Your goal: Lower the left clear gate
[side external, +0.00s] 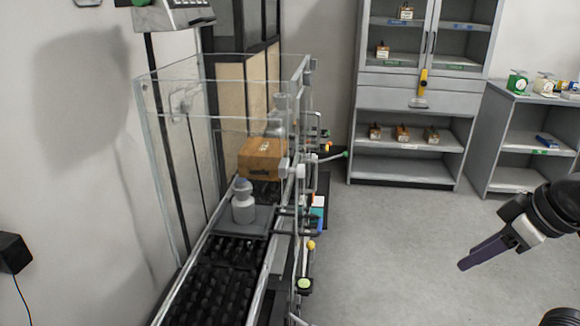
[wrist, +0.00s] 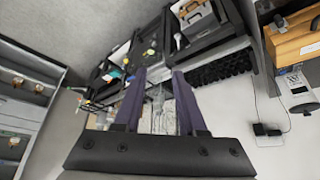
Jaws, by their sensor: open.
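Tall clear panels (side external: 165,150) enclose part of a roller conveyor at the left of the side view. I cannot tell which panel is the left gate, or whether it is raised. My gripper (side external: 465,264) is far to the right of the enclosure, in free air and touching nothing. In the wrist view the two purple fingers of my gripper (wrist: 159,73) are apart with nothing held between them. Pale, see-through structure shows beyond the fingers, too unclear to name.
A grey-white bottle (side external: 243,206) stands on a plate over the conveyor (side external: 212,290), with a cardboard box (side external: 262,160) behind it. Rods and knobs (side external: 310,245) stick out on the conveyor's right side. A grey cabinet (side external: 408,98) stands at the back. The floor between is clear.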

